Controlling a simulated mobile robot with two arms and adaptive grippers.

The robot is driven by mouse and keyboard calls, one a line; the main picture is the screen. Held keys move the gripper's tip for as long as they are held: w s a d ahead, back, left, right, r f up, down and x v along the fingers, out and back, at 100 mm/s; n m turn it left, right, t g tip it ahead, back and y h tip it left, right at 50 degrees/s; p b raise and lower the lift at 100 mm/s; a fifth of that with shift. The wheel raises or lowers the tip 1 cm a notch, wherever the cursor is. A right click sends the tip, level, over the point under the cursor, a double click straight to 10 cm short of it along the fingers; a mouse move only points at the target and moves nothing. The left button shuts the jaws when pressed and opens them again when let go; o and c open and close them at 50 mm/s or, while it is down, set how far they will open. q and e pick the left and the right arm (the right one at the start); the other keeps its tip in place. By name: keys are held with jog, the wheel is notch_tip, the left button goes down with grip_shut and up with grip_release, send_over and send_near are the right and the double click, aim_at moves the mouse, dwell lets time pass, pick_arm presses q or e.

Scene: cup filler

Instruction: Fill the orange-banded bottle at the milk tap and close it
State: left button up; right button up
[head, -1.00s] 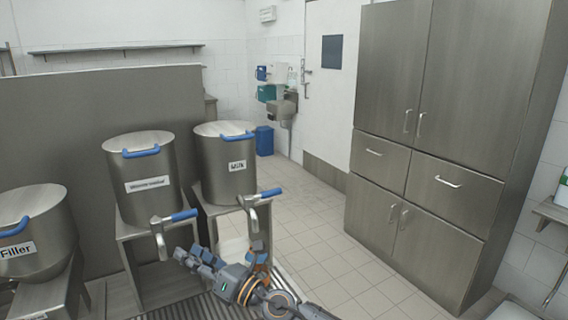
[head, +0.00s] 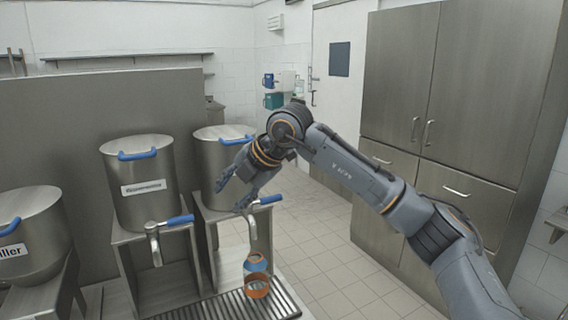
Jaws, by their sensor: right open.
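The milk tap (head: 252,228), with a blue lever (head: 268,200), is on the front of the right steel vat (head: 215,160). My right gripper (head: 230,197) is open and empty in front of this vat, close to the lever; I cannot tell if they touch. It hides the vat's label. An orange-banded, bluish bottle (head: 256,262) stands below the tap spout. Just in front of it is an orange ring-like piece (head: 257,288) on the drain grate (head: 215,306); I cannot tell if the two are joined. The fill level is not visible. My left gripper is out of view.
A middle vat (head: 140,190) with its own blue-levered tap (head: 155,240) stands left of the milk vat. A filler vat (head: 30,235) is at the far left. A tall steel cabinet (head: 470,100) is on the right. The tiled floor (head: 335,255) between is clear.

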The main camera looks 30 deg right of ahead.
aim_at(266, 198)
jog(key=s+d+r+m+h, duration=0.35)
jog(key=d+r+m, duration=0.3)
jog(key=d, duration=0.45)
jog(key=shift+m+h, duration=0.35)
jog(key=shift+m, duration=0.1)
jog(key=p+x, duration=0.2)
jog(key=x, duration=0.5)
jog(key=p+x, duration=0.2)
jog(key=x, duration=0.5)
jog(key=shift+a+f, duration=0.25)
jog(key=shift+a, duration=0.05)
jog(key=shift+s, duration=0.1)
grip_shut()
